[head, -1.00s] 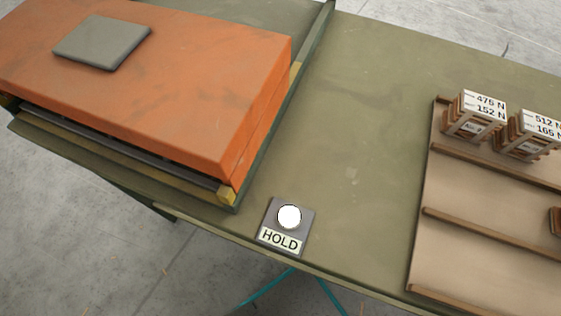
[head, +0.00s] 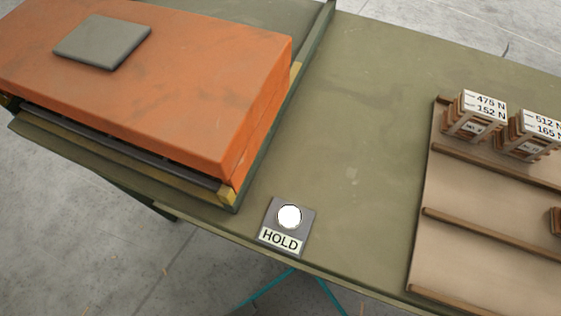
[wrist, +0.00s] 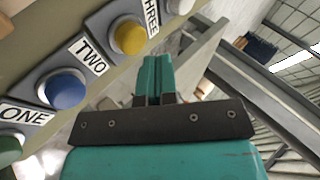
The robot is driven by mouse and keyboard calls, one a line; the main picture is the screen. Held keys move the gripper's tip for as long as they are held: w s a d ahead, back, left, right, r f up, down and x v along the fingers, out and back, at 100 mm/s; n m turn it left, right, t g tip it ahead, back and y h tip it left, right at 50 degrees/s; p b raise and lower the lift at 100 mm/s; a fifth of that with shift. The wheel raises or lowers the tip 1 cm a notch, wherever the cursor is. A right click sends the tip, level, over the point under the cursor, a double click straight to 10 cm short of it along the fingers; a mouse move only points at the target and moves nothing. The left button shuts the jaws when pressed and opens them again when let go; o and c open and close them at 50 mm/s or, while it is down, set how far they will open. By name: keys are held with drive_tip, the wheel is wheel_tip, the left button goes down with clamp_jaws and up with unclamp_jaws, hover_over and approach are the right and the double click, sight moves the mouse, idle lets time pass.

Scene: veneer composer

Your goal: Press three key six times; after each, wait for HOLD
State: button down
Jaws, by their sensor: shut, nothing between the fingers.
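In the wrist view a row of round keys runs along the upper left. The yellow key (wrist: 129,37) sits beside the label THREE (wrist: 151,16), which is partly cut off at the top edge. The blue key (wrist: 65,89) is beside the label TWO (wrist: 87,55). A green key (wrist: 9,149) is by the label ONE (wrist: 25,115). My gripper (wrist: 157,62) is shut and empty, its tips just below and right of the yellow key in the picture, seemingly apart from it. In the head view the HOLD plate (head: 306,225) carries a white round lamp (head: 289,216).
The green table (head: 350,120) holds an orange block (head: 180,90) with a grey pad (head: 103,42) on top. A ribbed tan board (head: 470,240) with labelled wooden stacks (head: 475,116) lies at right. A pale key (wrist: 179,5) lies beyond THREE in the wrist view.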

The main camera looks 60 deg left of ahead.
drive_tip(key=shift+f+b, duration=0.45)
drive_tip(key=shift+f, duration=0.35)
idle(1.4)
drive_tip(key=shift+r, duration=0.1)
drive_tip(key=shift+r+p, duration=0.7)
drive_tip(key=shift+r, duration=0.05)
wheel_tip(320, 180, up, 5)
drive_tip(key=p, duration=0.4)
idle(0.4)
